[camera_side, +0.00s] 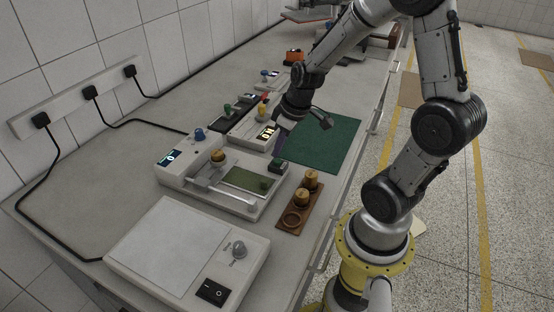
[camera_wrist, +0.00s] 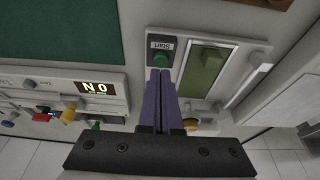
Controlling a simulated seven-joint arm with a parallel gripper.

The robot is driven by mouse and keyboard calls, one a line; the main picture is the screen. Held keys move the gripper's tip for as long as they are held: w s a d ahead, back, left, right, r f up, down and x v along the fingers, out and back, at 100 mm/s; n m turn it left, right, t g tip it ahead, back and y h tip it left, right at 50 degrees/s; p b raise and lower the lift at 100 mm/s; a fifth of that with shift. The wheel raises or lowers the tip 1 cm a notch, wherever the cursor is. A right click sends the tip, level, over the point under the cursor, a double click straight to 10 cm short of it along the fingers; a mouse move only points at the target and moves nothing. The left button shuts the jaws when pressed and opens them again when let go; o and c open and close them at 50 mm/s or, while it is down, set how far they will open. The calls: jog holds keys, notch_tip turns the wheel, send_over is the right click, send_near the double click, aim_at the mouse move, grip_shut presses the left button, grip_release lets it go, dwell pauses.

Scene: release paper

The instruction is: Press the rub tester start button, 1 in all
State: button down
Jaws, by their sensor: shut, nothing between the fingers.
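The rub tester (camera_side: 233,206) is a pale flat machine with a green pad, a sliding arm, a blue knob and a small display. Its green start button (camera_wrist: 160,58) sits on a dark plate labelled Start in the wrist view. The dark button box (camera_side: 277,167) shows at the tester's right corner in the side view. My gripper (camera_wrist: 160,72) has purple fingers, shut together and empty. Their tips are right at the near edge of the green button in the wrist view and cover part of it. In the side view the fingers (camera_side: 279,146) are just above the button box; I cannot tell whether they touch.
A device with a lit display (camera_wrist: 97,88) and coloured knobs stands beside the tester. A green mat (camera_side: 325,145) lies to the right. A wooden holder (camera_side: 291,221) with brown-topped weights stands in front. A white plate device (camera_side: 165,250) is at the near left.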

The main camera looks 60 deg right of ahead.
jog(key=shift+f, duration=0.85)
dwell(0.4)
notch_tip(320, 180, up, 7)
jog(key=s+d, duration=0.2)
dwell(0.8)
dwell(0.8)
